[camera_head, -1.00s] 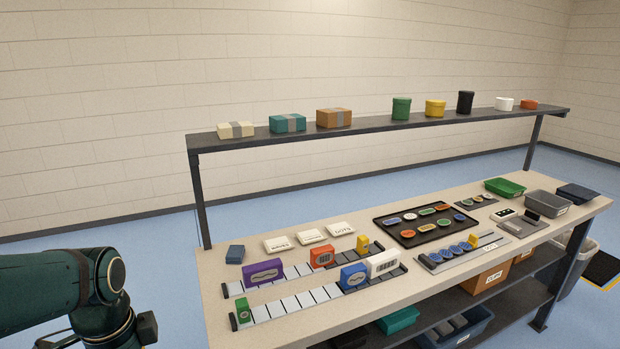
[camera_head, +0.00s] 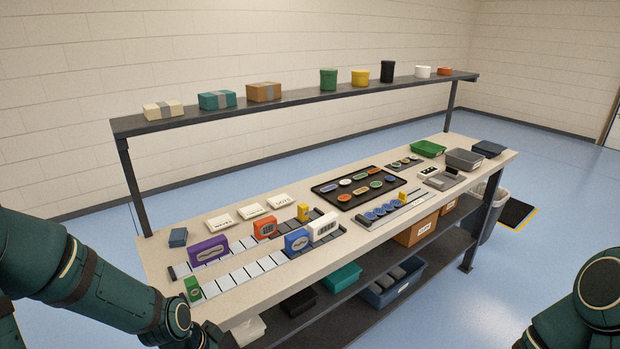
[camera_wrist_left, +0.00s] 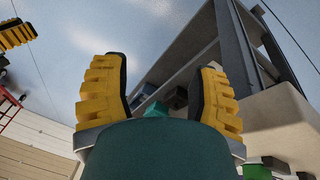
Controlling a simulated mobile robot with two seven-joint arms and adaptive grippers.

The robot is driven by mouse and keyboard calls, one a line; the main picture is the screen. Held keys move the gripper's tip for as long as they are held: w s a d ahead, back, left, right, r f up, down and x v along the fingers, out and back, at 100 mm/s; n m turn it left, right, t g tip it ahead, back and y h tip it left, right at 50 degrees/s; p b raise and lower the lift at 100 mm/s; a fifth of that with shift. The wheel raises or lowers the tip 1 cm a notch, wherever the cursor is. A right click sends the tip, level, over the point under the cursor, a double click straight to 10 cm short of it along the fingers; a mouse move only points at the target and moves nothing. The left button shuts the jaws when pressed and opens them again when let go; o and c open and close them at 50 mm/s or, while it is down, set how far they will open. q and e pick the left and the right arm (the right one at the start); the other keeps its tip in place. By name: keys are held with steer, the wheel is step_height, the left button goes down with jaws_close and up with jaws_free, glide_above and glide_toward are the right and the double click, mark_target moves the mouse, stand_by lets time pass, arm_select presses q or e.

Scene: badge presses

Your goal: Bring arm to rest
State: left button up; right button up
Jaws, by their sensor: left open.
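My left arm (camera_head: 95,285) reaches in from the left in the head view, beside the near left corner of the workbench (camera_head: 345,262). Its gripper is out of that view. In the left wrist view my left gripper (camera_wrist_left: 155,88) shows two yellow, ribbed fingers with dark pads, spread wide apart with nothing held. My right arm (camera_head: 590,305) shows at the lower right of the head view, clear of the bench. A yellow and black shape (camera_wrist_left: 16,34) at the wrist view's upper left looks like my right gripper; its opening is unclear.
The bench carries slotted rails with coloured blocks, a black tray (camera_head: 322,189) of badges, and a green bin (camera_head: 428,148). A raised shelf (camera_head: 300,97) holds boxes and canisters. Bins fill the lower shelf. A waste bin (camera_head: 490,215) stands at the right end. Blue floor lies open at the right.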

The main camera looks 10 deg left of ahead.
arm_select(q)
steer(key=s+d+f+n+h, duration=0.1)
steer(key=d+f+n, duration=0.4)
steer(key=d+f, duration=0.8)
steer(key=d, duration=0.4)
steer(key=shift+s+f, duration=0.25)
steer(key=shift+f, duration=0.1)
steer(key=shift+d, duration=0.1)
